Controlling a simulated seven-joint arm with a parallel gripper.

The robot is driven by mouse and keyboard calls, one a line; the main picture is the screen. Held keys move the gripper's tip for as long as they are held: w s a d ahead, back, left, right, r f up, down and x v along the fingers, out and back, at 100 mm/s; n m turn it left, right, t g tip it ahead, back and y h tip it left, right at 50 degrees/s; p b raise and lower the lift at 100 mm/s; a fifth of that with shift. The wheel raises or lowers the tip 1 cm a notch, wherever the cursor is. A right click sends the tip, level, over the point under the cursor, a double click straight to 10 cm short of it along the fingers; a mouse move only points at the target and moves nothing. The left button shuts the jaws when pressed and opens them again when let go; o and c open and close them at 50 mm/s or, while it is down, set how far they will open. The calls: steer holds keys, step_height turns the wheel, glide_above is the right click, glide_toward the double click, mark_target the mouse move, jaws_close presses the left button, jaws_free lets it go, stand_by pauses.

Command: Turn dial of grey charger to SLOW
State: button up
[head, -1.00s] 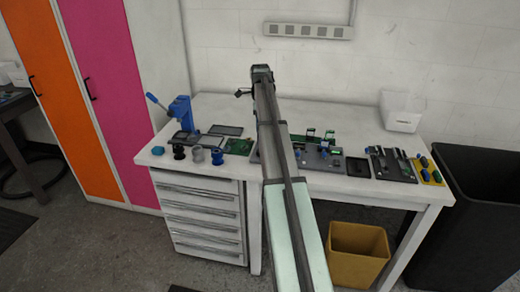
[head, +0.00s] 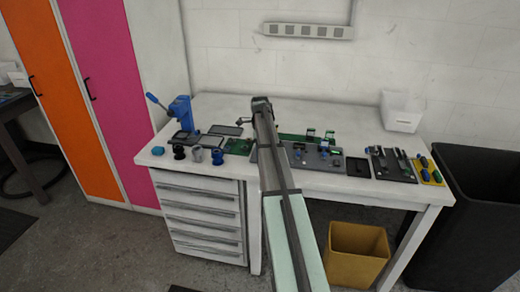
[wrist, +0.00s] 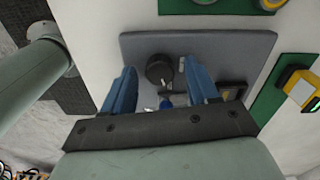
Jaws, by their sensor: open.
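In the wrist view a grey panel (wrist: 225,45) lies below my gripper, and a round black dial (wrist: 160,69) stands on it. I take the panel to be the grey charger, but no lettering or dial setting can be read. My gripper (wrist: 159,72) is open, with one blue finger left of the dial and the other right of it. I cannot tell whether either finger touches the dial. A small blue part (wrist: 166,102) shows below the dial, between the fingers. In the head view my arm hides the gripper's fingers and part of the bench.
Green boards lie beside the panel, one with a yellow and dark device (wrist: 299,88). On the white bench (head: 345,115) stand a blue press (head: 181,112), several spools, grey boards (head: 318,160) and a white bin (head: 401,112).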

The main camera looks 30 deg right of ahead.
steer(key=c, duration=1)
steer(key=shift+c, duration=0.2)
steer(key=shift+n, duration=0.3)
steer(key=n, duration=1.3)
steer(key=shift+n, duration=0.3)
steer(key=o, duration=1)
